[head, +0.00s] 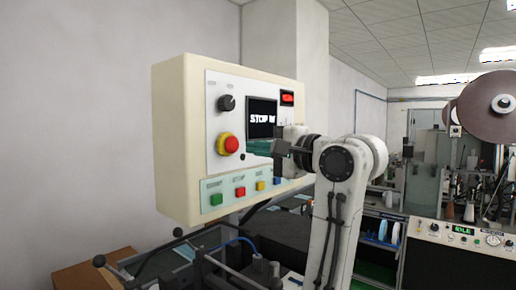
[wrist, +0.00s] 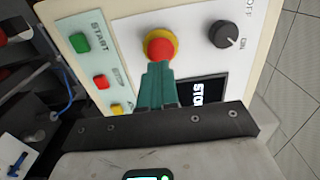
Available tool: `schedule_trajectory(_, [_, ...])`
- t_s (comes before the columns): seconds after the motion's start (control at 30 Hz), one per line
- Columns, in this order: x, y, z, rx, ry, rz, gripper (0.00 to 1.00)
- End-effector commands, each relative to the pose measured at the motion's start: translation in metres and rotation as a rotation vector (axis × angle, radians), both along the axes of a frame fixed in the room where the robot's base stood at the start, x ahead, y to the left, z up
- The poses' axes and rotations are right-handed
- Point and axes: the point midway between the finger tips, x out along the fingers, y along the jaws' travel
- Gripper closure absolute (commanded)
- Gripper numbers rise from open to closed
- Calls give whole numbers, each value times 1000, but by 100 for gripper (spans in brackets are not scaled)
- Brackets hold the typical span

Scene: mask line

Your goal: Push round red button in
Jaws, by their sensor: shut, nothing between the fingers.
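The round red button (head: 231,144) sits in a yellow ring on the cream control box (head: 172,140). In the wrist view the button (wrist: 159,48) is just beyond the fingertips. My gripper (head: 250,147) has green fingers, shut and empty, pointing left at the panel just right of the button. In the wrist view my gripper (wrist: 158,68) overlaps the lower edge of the button and its ring. I cannot tell whether the fingertips touch the button. My fingers cover the bottom of the display in the head view.
A black knob (head: 226,102) is above the button, and a display (head: 262,117) reading "STOP" is to the right. A green button (head: 215,199), a square red button (head: 240,191) and a yellow button (head: 260,186) line the lower strip. Machinery (head: 455,236) stands at right.

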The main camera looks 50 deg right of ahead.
Motion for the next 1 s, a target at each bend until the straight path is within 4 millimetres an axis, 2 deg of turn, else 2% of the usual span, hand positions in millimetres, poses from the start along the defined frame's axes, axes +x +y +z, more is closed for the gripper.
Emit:
schedule_trajectory(0.6, [-85, -5, -2, -2, -6, -5, 100])
schedule_trajectory(0.8, [-98, -6, -2, -1, -3, -5, 100])
schedule_trajectory(1.0, [-99, -5, -2, 0, -2, -4, 100])
